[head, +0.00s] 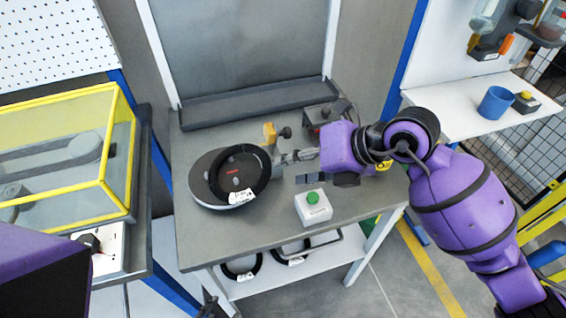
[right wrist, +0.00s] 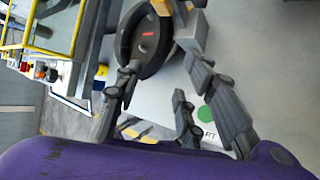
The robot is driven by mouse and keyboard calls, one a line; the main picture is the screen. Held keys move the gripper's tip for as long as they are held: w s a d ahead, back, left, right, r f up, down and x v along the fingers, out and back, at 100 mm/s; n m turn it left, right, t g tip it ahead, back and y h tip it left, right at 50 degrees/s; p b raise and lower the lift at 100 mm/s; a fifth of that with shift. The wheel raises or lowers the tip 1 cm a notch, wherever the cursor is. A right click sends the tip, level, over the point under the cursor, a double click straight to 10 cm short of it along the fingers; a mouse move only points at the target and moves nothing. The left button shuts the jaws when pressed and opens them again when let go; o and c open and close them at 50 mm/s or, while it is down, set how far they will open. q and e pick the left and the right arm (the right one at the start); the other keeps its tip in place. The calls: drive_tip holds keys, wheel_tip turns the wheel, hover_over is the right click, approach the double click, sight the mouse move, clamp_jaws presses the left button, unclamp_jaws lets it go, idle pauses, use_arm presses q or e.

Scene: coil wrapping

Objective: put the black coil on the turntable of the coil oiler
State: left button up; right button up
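The black coil (head: 264,181) with a white label lies over the round grey turntable (head: 202,178) of the coil oiler, slightly toward its right side. I cannot tell whether it lies fully flat. My right gripper (head: 286,157) is just right of the coil, its fingers pointing at the coil's edge. In the right wrist view its fingers are spread apart, and the coil (right wrist: 124,42) shows beyond the fingertips, with no clear grip on it. My left gripper is out of view; only a purple part of my left arm shows at the lower left.
A white box with a green button (head: 313,207) stands in front of my right gripper. A yellow part with a black knob (head: 285,132) is behind the coil. More black coils (head: 240,276) lie on the lower shelf. A yellow-framed case (head: 117,160) stands left.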

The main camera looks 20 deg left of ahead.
drive_tip(key=s+d+r+m+t+y, duration=0.3)
drive_tip(key=s+r+m+y, duration=0.25)
drive_tip(key=m+y, duration=0.45)
drive_tip(key=w+d+f+m+t+h, duration=0.2)
drive_tip(key=d+f+m+t+h, duration=1.15)
drive_tip(key=m, duration=0.55)
drive_tip(key=s+d+f+m+g+h, duration=0.4)
drive_tip(key=s+d+f+m, duration=0.3)
drive_tip(key=d+f, duration=0.45)
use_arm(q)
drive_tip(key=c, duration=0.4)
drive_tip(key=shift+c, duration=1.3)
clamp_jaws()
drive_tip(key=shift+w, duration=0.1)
use_arm(e)
drive_tip(key=s+d+f+m+g+h, duration=0.2)
drive_tip(key=s+f+m+g, duration=0.2)
drive_tip(key=s+f, duration=1)
drive_tip(key=s+g, duration=0.2)
drive_tip(key=s, duration=0.1)
drive_tip(key=shift+m, duration=0.3)
